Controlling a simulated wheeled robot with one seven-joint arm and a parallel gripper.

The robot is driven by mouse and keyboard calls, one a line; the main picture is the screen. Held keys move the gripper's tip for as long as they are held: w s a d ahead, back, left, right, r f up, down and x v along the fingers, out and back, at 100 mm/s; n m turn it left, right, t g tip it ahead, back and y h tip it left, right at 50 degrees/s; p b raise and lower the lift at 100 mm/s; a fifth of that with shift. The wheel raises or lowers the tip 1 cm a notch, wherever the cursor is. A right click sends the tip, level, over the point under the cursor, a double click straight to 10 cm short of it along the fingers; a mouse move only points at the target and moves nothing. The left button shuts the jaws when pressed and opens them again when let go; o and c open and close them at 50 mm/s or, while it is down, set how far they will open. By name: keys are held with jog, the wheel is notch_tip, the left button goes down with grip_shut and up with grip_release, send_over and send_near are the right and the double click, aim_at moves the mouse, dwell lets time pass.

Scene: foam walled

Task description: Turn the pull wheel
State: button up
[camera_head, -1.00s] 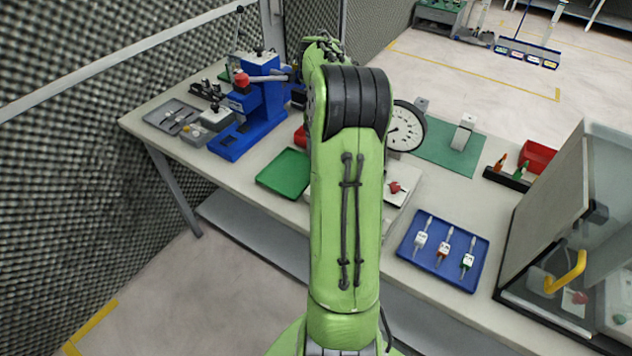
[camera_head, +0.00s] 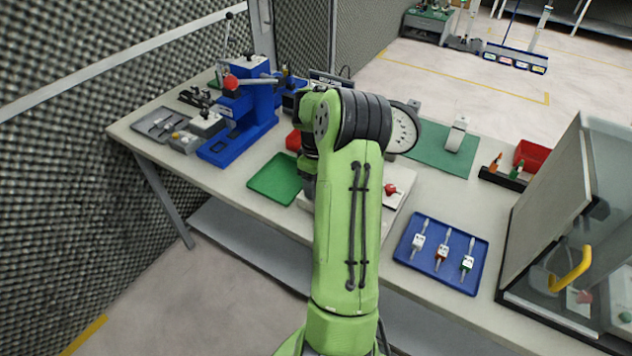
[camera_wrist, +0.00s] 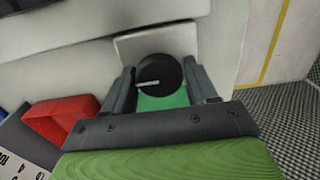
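A dark round wheel (camera_wrist: 170,68) with a pale pin across its left part shows in the wrist view, in front of a pale squarish plate (camera_wrist: 127,46). It looks like the pull wheel. My gripper (camera_wrist: 163,92) is open, with one finger to the left and one to the right of the wheel in the picture. I cannot tell whether the fingers touch it or how far beyond them it lies. Green shows between the fingers below the wheel. In the head view my arm hides the gripper, and I cannot make out the wheel there.
A red bin (camera_wrist: 62,118) lies left of my gripper.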

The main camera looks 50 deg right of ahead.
jog(key=c, duration=0.6)
jog(key=shift+m, duration=0.4)
jog(key=m, duration=0.3)
jog(key=shift+d+m+p, duration=0.1)
jog(key=shift+m+p, duration=0.25)
jog(key=shift+m, duration=0.05)
jog(key=m, duration=0.3)
jog(key=shift+r+m, duration=0.1)
jog(key=shift+m, duration=0.2)
jog(key=m, duration=0.4)
jog(key=shift+d, duration=0.1)
jog(key=shift+m+p, duration=0.3)
jog(key=shift+m, duration=1.7)
jog(key=o, duration=1)
jog(key=shift+s, duration=0.1)
